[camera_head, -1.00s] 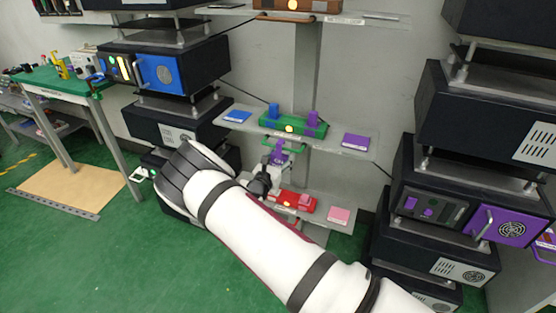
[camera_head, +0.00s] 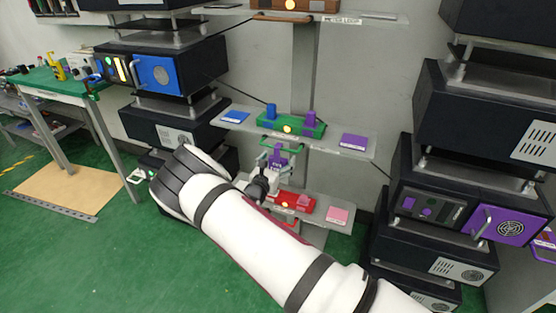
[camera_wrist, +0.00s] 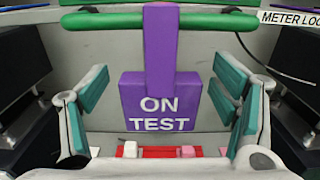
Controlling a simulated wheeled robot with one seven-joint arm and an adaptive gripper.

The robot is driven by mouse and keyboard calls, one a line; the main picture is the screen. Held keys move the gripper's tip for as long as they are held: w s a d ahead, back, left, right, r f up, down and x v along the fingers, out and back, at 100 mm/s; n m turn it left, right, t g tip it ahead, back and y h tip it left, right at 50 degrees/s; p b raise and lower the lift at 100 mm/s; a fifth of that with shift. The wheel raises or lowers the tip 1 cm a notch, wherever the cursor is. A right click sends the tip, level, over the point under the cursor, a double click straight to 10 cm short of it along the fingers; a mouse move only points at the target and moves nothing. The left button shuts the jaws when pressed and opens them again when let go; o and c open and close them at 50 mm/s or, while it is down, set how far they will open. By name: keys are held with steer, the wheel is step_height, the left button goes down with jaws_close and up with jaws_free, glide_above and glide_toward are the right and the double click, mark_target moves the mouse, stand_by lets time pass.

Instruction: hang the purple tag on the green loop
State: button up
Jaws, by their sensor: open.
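The purple tag (camera_wrist: 160,101), lettered "ON TEST", hangs upright from the green loop (camera_wrist: 105,21). Its narrow upper strip passes in front of the loop's bar, and its top reaches above the bar; the back of the strip is hidden. My gripper (camera_wrist: 161,90) is open, with one teal-padded finger on each side of the tag and a gap on both sides. In the head view the tag (camera_head: 277,161) shows small below the green loop (camera_head: 283,148), with my gripper (camera_head: 274,165) around it.
A shelf (camera_head: 235,127) with a green block (camera_head: 290,126), a blue card (camera_head: 236,116) and a purple card (camera_head: 354,141) sits just above. A red block (camera_head: 293,199) and a pink card (camera_head: 338,215) are on the lower shelf. Dark equipment stacks stand on both sides.

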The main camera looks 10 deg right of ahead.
steer(key=v, duration=1.2)
steer(key=s+d+r+m+g+p, duration=0.1)
steer(key=s+d+r+m+g, duration=0.7)
steer(key=r, duration=0.3)
steer(key=s+d+r+m+g+p, duration=0.1)
steer(key=s+d+r+m+g, duration=0.5)
steer(key=s+r+m, duration=0.4)
steer(key=s+a+r+m+t+y+p, duration=0.1)
steer(key=s+a+r+m+y, duration=0.2)
steer(key=s, duration=0.9)
steer(key=s+a+r+m+t+y+p, duration=0.2)
steer(key=s+r+m+y, duration=0.5)
steer(key=s+r, duration=0.4)
steer(key=shift+s+a+r+m+t+y, duration=0.35)
steer(key=shift+s+a, duration=0.3)
steer(key=shift+s, duration=0.25)
